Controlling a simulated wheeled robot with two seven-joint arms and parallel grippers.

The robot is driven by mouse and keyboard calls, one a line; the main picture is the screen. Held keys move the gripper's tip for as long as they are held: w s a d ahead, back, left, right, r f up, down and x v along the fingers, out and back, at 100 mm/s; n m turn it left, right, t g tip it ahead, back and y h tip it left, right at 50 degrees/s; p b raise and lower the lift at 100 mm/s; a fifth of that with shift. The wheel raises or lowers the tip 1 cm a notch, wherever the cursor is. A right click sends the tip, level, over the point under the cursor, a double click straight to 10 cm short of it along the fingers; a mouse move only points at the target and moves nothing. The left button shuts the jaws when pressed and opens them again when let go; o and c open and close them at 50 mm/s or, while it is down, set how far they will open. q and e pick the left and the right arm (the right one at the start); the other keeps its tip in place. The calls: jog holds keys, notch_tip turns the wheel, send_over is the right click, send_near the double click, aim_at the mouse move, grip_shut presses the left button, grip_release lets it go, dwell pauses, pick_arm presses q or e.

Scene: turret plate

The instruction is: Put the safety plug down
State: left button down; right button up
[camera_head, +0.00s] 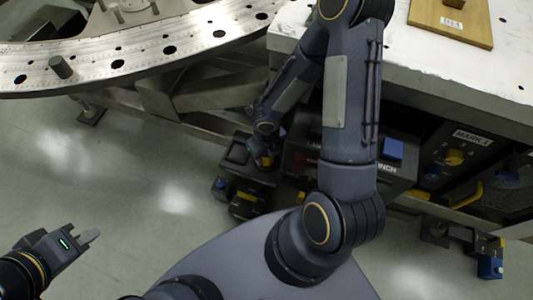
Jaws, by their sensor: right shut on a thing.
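My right gripper (264,150) is at the far end of the arm that crosses the middle of the view. It is low, over the dark boxes beside the table, and is shut on the safety plug. Only a small yellow bit of the plug (266,161) shows at the fingers; the rest is hidden. I cannot tell whether the plug touches the box beneath. My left gripper (86,233) is at the lower left over bare floor, with its fingers apart and nothing between them.
The turret ring (140,62), with several holes and a grey pin (61,67), curves across the upper left. The white table (455,75) at right bears a wooden board (463,25). Dark boxes with a blue block (392,149) stand beneath. The floor at left is clear.

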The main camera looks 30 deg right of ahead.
jog(key=shift+f, duration=0.15)
jog(key=o, duration=1.1)
jog(key=shift+c, duration=0.2)
notch_tip(320, 180, up, 12)
jog(key=p, duration=0.5)
jog(key=shift+f+p, duration=0.25)
jog(key=shift+p, duration=0.05)
jog(key=shift+r, duration=0.45)
